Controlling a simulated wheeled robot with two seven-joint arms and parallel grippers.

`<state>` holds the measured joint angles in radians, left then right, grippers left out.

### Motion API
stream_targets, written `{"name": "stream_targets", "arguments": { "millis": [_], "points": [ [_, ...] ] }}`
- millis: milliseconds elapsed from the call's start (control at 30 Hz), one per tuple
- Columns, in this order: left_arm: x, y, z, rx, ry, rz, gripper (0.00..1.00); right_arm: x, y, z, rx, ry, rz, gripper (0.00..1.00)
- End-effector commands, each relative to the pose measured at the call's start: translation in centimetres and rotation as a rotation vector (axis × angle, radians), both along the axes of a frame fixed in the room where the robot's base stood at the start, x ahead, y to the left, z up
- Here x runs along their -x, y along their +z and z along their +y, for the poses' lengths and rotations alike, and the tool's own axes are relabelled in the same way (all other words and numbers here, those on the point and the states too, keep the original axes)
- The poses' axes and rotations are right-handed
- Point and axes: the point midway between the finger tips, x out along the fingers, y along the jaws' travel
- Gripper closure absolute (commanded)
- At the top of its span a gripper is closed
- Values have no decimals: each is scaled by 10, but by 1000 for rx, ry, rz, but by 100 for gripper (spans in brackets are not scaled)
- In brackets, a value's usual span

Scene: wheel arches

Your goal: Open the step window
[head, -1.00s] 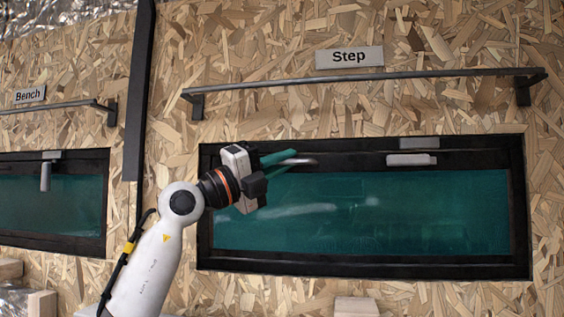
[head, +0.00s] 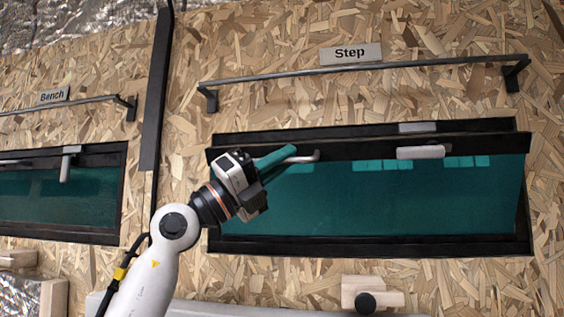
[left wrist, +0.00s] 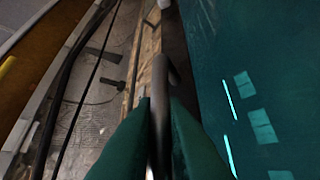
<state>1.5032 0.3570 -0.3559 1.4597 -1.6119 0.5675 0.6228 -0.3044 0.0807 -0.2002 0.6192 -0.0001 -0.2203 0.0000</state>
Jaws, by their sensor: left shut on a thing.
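The step window (head: 380,205) is a wide teal pane in a black sash, under the "Step" sign (head: 351,53). Its sash top stands out from the fixed black frame (head: 480,126), tilted slightly toward me, with a narrow gap behind. The lower edge stays close to the frame. My left gripper (head: 288,157) is shut on the metal handle (head: 312,156) at the sash's upper left. In the left wrist view the bar (left wrist: 160,85) lies between the green fingers (left wrist: 158,140). A white catch (head: 424,152) sits on the sash top, below its frame plate (head: 418,127). My right gripper is not in view.
A dark rail (head: 370,68) runs above the window. The bench window (head: 60,195), under the "Bench" sign (head: 54,96), is at left, beyond a dark upright strip (head: 157,95). A wooden block (head: 358,286) shows below the step window.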

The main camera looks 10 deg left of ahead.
Motion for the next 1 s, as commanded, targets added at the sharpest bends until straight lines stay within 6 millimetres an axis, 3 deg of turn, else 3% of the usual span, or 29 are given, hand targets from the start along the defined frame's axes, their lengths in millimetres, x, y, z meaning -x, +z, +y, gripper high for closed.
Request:
{"name": "stream_targets", "arguments": {
  "millis": [200,233,333,700,1000],
  "points": [
    [5,4,-1,0,-4,-11,100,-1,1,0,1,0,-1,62],
    [5,4,-1,0,-4,-11,84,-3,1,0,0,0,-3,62],
    [5,4,-1,0,-3,-10,68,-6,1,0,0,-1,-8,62],
    [6,-1,3,1,-3,-10,68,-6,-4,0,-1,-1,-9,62],
    [29,-37,43,1,0,-11,68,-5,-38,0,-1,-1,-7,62]
  ]
}}
